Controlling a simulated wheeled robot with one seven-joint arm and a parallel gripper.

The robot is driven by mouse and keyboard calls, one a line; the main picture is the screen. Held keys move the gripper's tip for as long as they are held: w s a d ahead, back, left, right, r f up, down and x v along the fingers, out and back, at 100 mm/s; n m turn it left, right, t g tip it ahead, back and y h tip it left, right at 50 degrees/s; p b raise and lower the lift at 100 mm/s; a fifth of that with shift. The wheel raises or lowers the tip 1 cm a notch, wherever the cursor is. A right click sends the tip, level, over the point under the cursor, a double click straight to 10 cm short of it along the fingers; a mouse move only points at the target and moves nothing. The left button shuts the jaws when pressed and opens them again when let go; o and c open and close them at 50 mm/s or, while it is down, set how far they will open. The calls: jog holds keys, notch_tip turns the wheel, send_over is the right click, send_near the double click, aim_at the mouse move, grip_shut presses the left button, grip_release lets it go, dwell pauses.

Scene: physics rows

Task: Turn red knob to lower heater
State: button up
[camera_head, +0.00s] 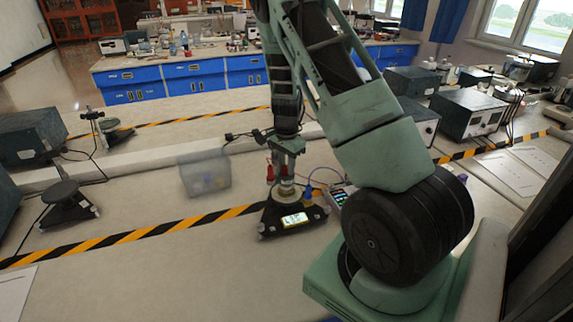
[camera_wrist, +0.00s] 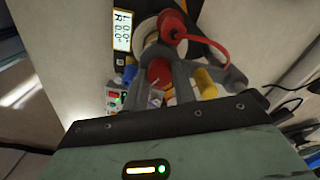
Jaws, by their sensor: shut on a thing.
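The heater (camera_head: 283,226) is a dark device with a lit display (camera_head: 295,219) on the bench. Its display also shows at the top of the wrist view (camera_wrist: 122,31). My gripper (camera_head: 287,172) points down onto the device's top. In the wrist view my gripper (camera_wrist: 170,65) has its grey fingers close around a red part (camera_wrist: 158,72), which looks like the red knob; the fingers partly hide it. A red plug (camera_wrist: 173,24) with a red cable is just beyond the fingers. A yellow part (camera_wrist: 205,84) shows beside them.
A clear box (camera_head: 205,176) stands left of the heater. A blue plug (camera_head: 308,190) with a cable and a small meter (camera_head: 343,194) are at its right. Striped tape (camera_head: 150,231) crosses the bench. A black stand (camera_head: 67,203) is at left. The near bench is mostly clear.

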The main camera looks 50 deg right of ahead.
jog(key=o, duration=1)
notch_tip(320, 180, up, 18)
jog(key=b, duration=0.2)
jog(key=shift+f+b, duration=0.25)
jog(key=shift+b, duration=0.15)
jog(key=s+a+f+n+y+b, duration=0.1)
jog(key=a+n, duration=0.5)
jog(key=a, duration=0.8)
jog(key=s+a+f+n+y, duration=0.15)
jog(key=a+n, duration=0.45)
jog(key=a, duration=0.9)
jog(key=s+a+f+n+h, duration=0.1)
jog(key=s+a+n, duration=0.6)
jog(key=s, duration=0.3)
jog(key=s+a+f+n+h+b, duration=0.1)
jog(key=s+a+n, duration=0.7)
jog(key=s, duration=0.2)
jog(key=shift+s, duration=0.15)
